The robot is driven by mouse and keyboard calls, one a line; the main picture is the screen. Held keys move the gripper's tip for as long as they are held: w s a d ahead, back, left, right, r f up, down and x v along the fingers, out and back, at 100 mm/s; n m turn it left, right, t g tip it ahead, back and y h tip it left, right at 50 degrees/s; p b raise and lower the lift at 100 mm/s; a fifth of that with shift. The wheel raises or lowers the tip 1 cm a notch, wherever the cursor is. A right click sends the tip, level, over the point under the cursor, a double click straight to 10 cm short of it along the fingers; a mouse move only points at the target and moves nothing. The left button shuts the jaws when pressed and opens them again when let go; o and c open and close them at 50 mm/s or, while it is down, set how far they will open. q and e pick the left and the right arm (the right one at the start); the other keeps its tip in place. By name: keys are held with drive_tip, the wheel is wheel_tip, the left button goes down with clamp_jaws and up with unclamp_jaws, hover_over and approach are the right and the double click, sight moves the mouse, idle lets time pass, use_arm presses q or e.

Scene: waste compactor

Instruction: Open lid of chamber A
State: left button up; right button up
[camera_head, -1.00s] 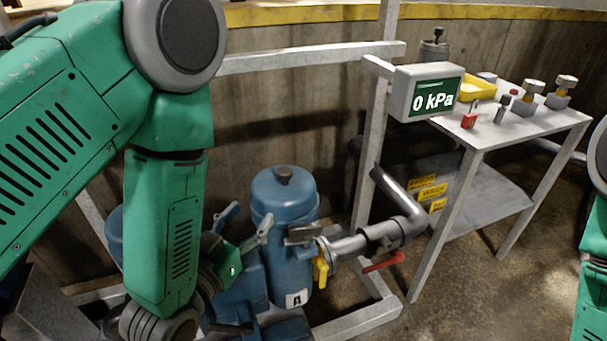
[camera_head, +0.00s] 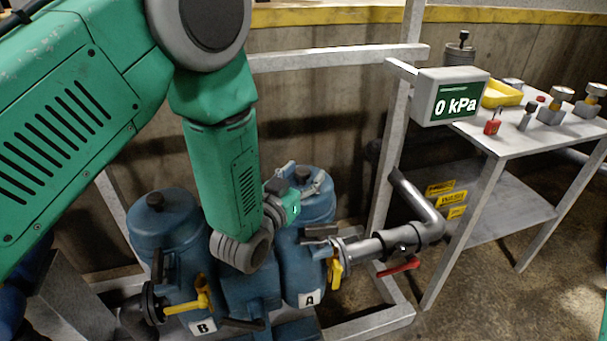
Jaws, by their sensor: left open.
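Chamber A (camera_head: 303,268) is a blue upright cylinder with a white A label, in the lower middle of the head view. Its blue domed lid (camera_head: 318,208) is on top and looks closed. My left gripper (camera_head: 305,177) is open at the top of this lid, with its fingers on either side of where the dark knob sits. My right gripper is out of view.
Chamber B (camera_head: 160,235), a similar blue cylinder with a closed lid, stands to the left. A grey pipe (camera_head: 400,238) with yellow and red handles leaves chamber A on the right. A gauge (camera_head: 448,97) reads 0 kPa. A metal table (camera_head: 530,137) and frame posts stand nearby.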

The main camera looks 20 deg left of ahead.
use_arm(q)
drive_tip(key=shift+d, duration=0.1)
clamp_jaws()
